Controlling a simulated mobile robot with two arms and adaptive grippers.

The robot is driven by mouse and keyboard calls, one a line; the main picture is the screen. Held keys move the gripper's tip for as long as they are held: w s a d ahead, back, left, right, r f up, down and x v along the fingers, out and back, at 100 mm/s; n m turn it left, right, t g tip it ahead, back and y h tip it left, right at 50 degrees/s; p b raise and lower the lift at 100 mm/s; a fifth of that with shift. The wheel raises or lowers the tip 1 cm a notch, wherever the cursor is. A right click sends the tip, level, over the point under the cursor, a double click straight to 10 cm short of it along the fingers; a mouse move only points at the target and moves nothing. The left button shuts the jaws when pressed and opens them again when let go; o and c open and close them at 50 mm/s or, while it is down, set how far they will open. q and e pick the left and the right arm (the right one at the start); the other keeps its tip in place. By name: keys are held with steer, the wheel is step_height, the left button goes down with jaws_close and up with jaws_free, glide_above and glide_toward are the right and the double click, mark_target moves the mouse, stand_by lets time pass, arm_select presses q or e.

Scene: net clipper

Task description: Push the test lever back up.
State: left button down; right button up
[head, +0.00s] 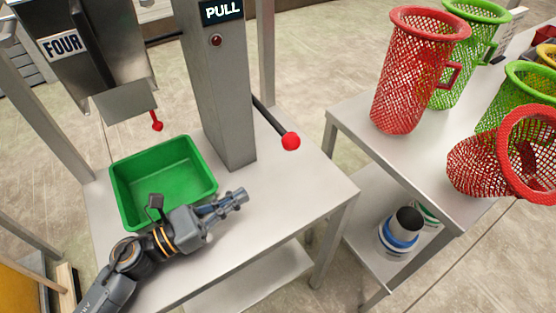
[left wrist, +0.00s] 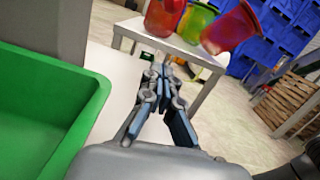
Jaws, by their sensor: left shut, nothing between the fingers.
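The lever, a dark rod with a red ball end (head: 291,141), comes out of the grey column (head: 218,95) under a PULL sign. It slopes down to the right in the head view. My left gripper (head: 240,196) is shut and empty, low over the metal table, below and left of the red ball and apart from it. In the left wrist view its fingers (left wrist: 164,68) point toward the far table, and the lever is not seen there. My right gripper is not in view.
A green bin (head: 205,160) stands beside my left arm; its wall also shows in the left wrist view (left wrist: 85,115). A metal hopper marked FOUR (head: 110,85) hangs above it. Air around the red ball looks clear.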

arm_select(q)
steer(key=p+x, duration=0.2)
steer(key=x, duration=0.3)
steer(key=p+x, duration=0.1)
steer(key=x, duration=0.4)
steer(key=shift+w+r+p, duration=0.1)
steer(key=shift+r+p, duration=0.15)
steer(key=shift+p, duration=0.15)
steer(key=shift+w+d+r+p, duration=0.1)
steer(key=shift+w+r+p, duration=0.05)
steer(key=shift+r+p, duration=0.6)
steer(key=shift+w+r+p, duration=0.1)
steer(key=shift+r+p, duration=0.45)
steer(key=shift+r, duration=0.45)
